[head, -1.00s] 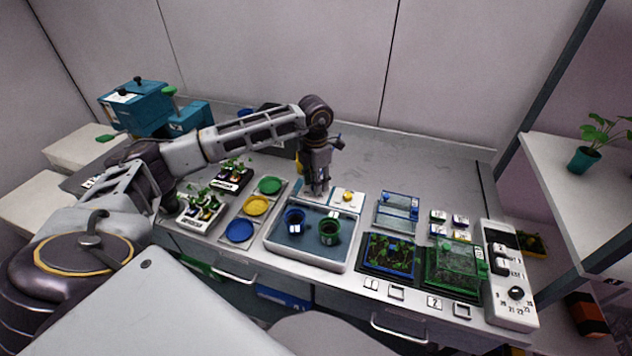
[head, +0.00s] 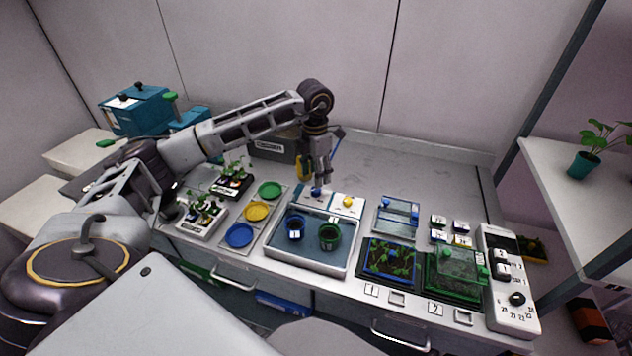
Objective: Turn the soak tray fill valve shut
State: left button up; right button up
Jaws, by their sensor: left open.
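The soak tray (head: 349,262) is a white-rimmed tray with a blue-grey floor. A blue pot (head: 295,232) and a green pot (head: 330,238) stand in it. Along its back edge is a white panel with a blue knob (head: 316,191) on the left and a yellow knob (head: 348,202) on the right. The frames do not show clearly which knob is the fill valve. My left gripper (head: 320,177) points down just above the blue knob, open with nothing between its fingers. A small gap seems to separate its fingertips from the knob. My right gripper is out of view.
Green, yellow and blue dishes (head: 240,235) lie left of the tray. Seedling trays (head: 202,214) stand farther left. A dark bin (head: 272,147) is behind my gripper. Planted trays (head: 392,259) and a control box (head: 512,296) are to the right. The back right bench is clear.

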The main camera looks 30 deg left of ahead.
pick_arm(q)
notch_tip(320, 180, up, 6)
jog(key=shift+r, duration=0.25)
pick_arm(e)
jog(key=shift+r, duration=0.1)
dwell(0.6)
pick_arm(q)
notch_tip(320, 180, up, 10)
jog(key=p, duration=0.9)
jog(key=shift+p, duration=0.4)
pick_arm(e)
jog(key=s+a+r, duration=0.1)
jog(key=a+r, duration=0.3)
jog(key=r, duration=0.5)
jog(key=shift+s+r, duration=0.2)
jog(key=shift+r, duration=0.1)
pick_arm(q)
jog(key=shift+r, duration=0.15)
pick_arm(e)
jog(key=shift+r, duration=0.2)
